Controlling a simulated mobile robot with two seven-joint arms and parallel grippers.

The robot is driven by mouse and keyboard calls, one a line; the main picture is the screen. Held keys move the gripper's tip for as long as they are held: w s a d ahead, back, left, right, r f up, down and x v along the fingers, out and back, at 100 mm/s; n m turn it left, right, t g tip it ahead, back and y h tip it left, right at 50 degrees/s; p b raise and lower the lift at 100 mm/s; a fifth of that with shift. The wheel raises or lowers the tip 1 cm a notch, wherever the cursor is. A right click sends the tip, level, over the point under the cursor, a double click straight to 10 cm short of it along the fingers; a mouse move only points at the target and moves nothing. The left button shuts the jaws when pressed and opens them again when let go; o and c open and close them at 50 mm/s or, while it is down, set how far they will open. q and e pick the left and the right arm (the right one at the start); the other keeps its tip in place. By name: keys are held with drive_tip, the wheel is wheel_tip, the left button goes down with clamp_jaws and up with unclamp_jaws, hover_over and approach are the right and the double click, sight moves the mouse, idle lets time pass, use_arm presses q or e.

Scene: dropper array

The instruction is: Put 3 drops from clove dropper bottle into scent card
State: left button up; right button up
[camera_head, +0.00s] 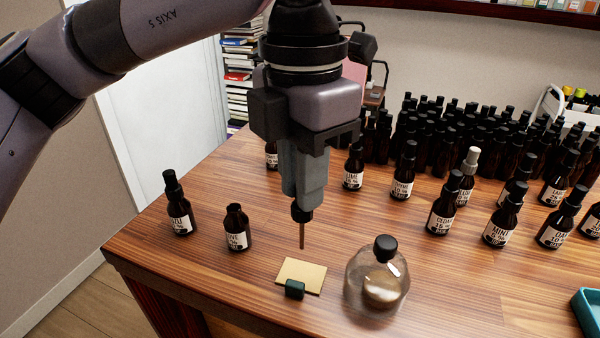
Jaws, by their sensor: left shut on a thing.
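My left gripper (303,185) is shut on a black dropper cap (301,212) with a thin pipette (302,235) pointing straight down. The pipette tip is above the table, just over the back edge of the scent card (304,273) as seen here. The card is a cream rectangle held in a small dark green clip (294,290). The clove dropper bottle (237,230), brown with a white label partly reading "OVE", stands uncapped to the left of the gripper. No drop is visible. My right gripper is out of view.
A capped brown bottle (178,206) stands at the left. A glass jar with a black stopper (378,275) stands right of the card. Many dark bottles (440,212) fill the right and back. A teal tray (586,318) sits at the right edge.

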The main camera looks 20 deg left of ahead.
use_arm(q)
drive_tip(key=shift+f+b, duration=0.8)
drive_tip(key=shift+b, duration=0.05)
wheel_tip(320, 180, down, 2)
drive_tip(key=shift+f+b, duration=0.1)
drive_tip(key=shift+b, duration=0.8)
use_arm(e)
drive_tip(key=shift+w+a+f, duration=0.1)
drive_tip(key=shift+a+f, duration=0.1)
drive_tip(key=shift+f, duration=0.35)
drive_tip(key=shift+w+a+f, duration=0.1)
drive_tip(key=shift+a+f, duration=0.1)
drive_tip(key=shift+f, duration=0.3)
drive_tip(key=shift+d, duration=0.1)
use_arm(q)
drive_tip(key=shift+f, duration=0.1)
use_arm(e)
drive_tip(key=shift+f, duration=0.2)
use_arm(q)
drive_tip(key=shift+o, duration=0.2)
